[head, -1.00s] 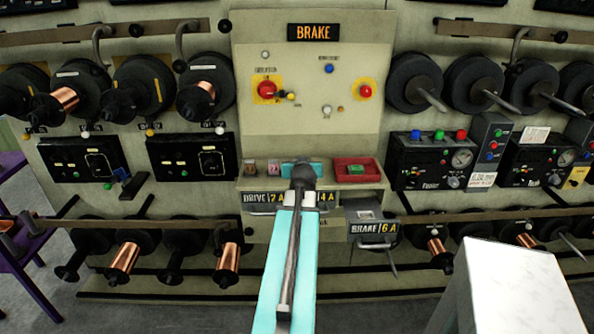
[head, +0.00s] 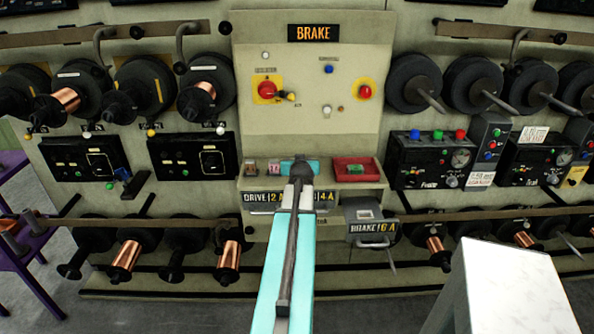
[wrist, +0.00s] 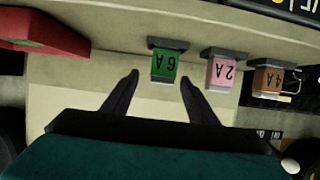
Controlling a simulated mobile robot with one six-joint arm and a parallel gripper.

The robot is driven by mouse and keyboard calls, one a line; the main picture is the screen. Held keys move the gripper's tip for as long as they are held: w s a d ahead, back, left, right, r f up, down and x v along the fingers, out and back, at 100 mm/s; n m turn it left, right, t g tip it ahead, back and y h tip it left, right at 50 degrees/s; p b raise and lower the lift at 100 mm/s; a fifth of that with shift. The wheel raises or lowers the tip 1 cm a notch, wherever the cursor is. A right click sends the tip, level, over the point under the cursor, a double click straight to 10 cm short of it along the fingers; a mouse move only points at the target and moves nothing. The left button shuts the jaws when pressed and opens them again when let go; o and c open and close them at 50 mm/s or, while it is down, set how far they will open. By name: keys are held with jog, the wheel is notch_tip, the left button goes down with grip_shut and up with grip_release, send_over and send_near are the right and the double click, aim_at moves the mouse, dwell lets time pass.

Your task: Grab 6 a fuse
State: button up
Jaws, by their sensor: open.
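The green 6 A fuse (wrist: 168,65) stands in a dark holder on the ledge, its label upside down in the wrist view. My gripper (wrist: 158,85) is open and empty, with the fuse a little beyond the gap between its fingertips, nearer the right finger. In the head view my gripper (head: 300,168) is over the ledge below the BRAKE panel and hides this fuse. A pink 2 A fuse (wrist: 220,72) and a brown 4 A fuse (wrist: 266,80) stand beside it, to the right in the wrist view.
A red tray (head: 343,176) with a green piece in it sits right of my gripper. The drawer marked BRAKE 6 A (head: 374,231) sticks out below. Spools and meter boxes flank the panel. A pale block (head: 505,285) stands at the lower right.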

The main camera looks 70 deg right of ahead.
jog(key=c, duration=1.2)
jog(key=shift+r, duration=0.15)
jog(key=shift+r+b, duration=0.65)
jog(key=shift+r, duration=1)
jog(key=a+b, duration=0.1)
jog(key=s+a+b, duration=0.1)
jog(key=a, duration=0.1)
jog(key=s+a+b, duration=0.1)
jog(key=a, duration=0.1)
jog(key=shift+a, duration=0.2)
jog(key=shift+a+b, duration=0.1)
jog(key=shift+b, duration=0.3)
